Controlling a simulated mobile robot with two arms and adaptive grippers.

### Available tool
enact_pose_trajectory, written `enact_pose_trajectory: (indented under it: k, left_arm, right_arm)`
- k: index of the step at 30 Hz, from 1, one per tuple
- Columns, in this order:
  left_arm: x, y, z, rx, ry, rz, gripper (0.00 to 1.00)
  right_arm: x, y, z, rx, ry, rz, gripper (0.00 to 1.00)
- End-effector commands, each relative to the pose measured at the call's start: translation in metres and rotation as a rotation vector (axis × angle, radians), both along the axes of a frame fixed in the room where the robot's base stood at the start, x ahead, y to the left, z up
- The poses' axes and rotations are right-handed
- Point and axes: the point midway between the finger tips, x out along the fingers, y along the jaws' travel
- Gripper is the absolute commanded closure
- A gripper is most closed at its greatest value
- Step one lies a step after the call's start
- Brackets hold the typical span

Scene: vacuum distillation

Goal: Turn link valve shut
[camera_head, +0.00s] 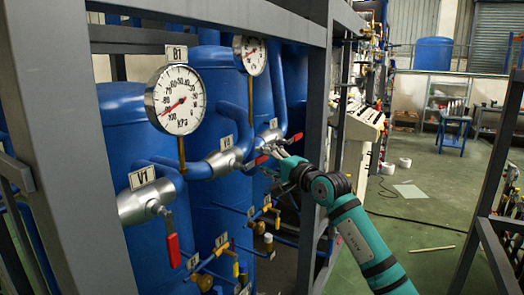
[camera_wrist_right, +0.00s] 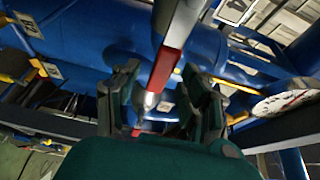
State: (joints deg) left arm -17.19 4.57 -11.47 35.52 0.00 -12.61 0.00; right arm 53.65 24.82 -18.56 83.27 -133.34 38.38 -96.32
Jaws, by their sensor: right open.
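My right gripper (camera_head: 283,165) reaches in from the right to the valve row on the blue pipe. It is open. In the right wrist view my right gripper (camera_wrist_right: 162,92) has a red lever handle (camera_wrist_right: 166,68) running between its two spread fingers, with no clear grip on it. In the head view, a red handle (camera_head: 262,160) sits just left of the fingers, by the middle silver valve (camera_head: 224,162). Another red handle (camera_head: 294,138) is just above them, by the valve further back (camera_head: 271,136). No label reads as the link valve. My left gripper is out of view.
Valve V1 (camera_head: 140,203) at the left has its red handle (camera_head: 173,249) hanging down. Two pressure gauges (camera_head: 176,100) stand above the pipe. A grey frame post (camera_head: 320,130) is close to my right arm. Small yellow-handled valves (camera_head: 267,202) sit below.

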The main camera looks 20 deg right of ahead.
Motion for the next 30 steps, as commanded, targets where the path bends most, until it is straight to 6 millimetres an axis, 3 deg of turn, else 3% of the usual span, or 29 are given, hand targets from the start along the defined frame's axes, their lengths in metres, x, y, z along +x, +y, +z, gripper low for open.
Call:
enact_pose_trajectory:
  k: [6, 17, 27, 30]
  left_arm:
    - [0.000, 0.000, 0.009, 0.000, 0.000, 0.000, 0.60]
    - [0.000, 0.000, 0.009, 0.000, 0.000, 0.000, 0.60]
    - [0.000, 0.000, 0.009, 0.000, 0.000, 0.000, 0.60]
    - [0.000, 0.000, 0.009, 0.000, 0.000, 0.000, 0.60]
  right_arm:
    - [0.018, 0.008, 0.001, 0.002, 0.001, 0.001, 0.56]
    - [0.021, 0.009, 0.000, 0.001, -0.001, 0.000, 0.57]
    - [0.021, 0.008, 0.000, 0.001, -0.001, 0.000, 1.00]
    - [0.021, 0.008, 0.000, 0.001, -0.001, 0.000, 1.00]
